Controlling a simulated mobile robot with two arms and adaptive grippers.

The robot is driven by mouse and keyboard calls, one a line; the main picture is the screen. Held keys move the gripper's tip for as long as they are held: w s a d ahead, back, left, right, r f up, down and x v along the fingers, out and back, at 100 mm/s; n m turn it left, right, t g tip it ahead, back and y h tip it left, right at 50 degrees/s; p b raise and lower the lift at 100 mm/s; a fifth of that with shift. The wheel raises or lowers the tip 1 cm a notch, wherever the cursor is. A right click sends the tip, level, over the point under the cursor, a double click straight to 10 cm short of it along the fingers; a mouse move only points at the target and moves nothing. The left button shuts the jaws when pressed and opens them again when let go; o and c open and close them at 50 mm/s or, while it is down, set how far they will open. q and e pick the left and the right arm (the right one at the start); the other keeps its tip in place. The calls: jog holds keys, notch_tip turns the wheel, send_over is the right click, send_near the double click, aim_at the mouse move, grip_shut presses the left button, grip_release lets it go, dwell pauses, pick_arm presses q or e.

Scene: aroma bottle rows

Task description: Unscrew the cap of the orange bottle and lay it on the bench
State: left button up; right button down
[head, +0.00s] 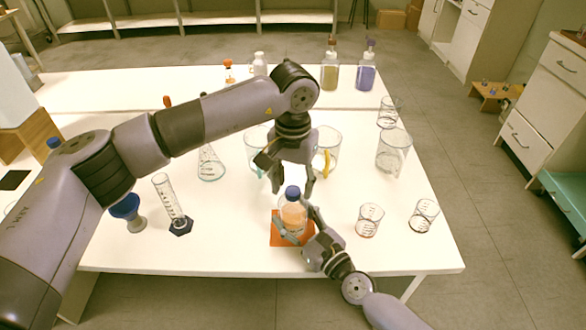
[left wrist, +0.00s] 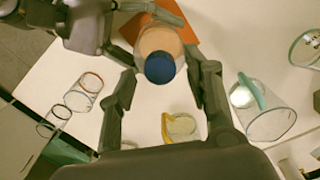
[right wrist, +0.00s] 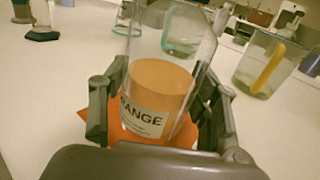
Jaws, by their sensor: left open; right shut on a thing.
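The orange bottle (head: 292,215) stands upright on an orange mat (head: 281,240) near the bench's front edge. It is clear glass with orange contents, and its label shows in the right wrist view (right wrist: 145,118). Its blue cap (head: 292,193) is on the bottle's top; in the left wrist view the cap (left wrist: 160,68) lies between the open fingers. My left gripper (head: 291,190) is open above the bottle, pointing down, with its fingers apart from the cap. My right gripper (head: 296,228) is shut around the bottle's body from the front right.
Two small beakers (head: 370,219) (head: 424,214) stand right of the bottle. A graduated cylinder (head: 171,202) and a blue funnel-shaped vessel (head: 127,210) stand left. Larger beakers (head: 393,150) stand behind. The white bench (head: 240,255) is bare left of the mat.

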pick_arm(q)
jog(key=shift+f, duration=0.6)
grip_shut()
dwell(0.3)
